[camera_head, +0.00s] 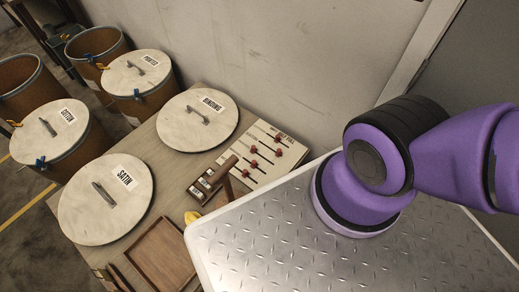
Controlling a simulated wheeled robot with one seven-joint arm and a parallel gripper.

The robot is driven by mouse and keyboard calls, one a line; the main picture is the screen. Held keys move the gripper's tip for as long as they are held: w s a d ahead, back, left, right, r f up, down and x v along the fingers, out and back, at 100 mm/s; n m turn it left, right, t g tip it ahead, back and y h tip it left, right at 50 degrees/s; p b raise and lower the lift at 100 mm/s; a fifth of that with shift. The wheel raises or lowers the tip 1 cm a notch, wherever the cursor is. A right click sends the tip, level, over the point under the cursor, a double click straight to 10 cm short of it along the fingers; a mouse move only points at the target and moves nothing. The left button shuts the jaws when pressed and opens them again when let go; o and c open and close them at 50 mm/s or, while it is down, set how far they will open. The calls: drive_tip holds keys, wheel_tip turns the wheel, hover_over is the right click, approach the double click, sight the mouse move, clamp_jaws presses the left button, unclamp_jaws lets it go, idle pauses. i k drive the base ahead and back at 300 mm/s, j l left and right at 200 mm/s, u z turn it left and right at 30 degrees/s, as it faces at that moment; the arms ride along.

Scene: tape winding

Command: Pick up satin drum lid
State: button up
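The satin drum lid (96,217) is a round, pale grey disc with a bar handle and a "SATIN" label. It lies flat on the near left part of the wooden table (172,177), with its handle up. The purple arm at the right is mine. Its end is not shown, so I cannot see my gripper or what it holds. Nothing of my arm is near the satin lid.
A binding lid (216,121) lies farther back on the table. A board with red knobs (262,158), a small block (203,187) and a wooden tray (161,255) are right of the satin lid. Lidded and open drums (22,92) stand behind at left. A wall rises behind.

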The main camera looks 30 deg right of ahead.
sight(108, 197)
drive_tip(key=u, duration=1.25)
drive_tip(key=j+z, duration=0.15)
drive_tip(key=j, duration=0.3)
drive_tip(key=k+j+z, duration=0.1)
drive_tip(key=j, duration=0.35)
drive_tip(key=i+j+z, duration=0.2)
drive_tip(key=j, duration=0.3)
drive_tip(key=j+z, duration=0.2)
drive_tip(key=j, duration=0.35)
drive_tip(key=i+j+z, duration=0.25)
drive_tip(key=i+j, duration=0.05)
drive_tip(key=i, duration=0.15)
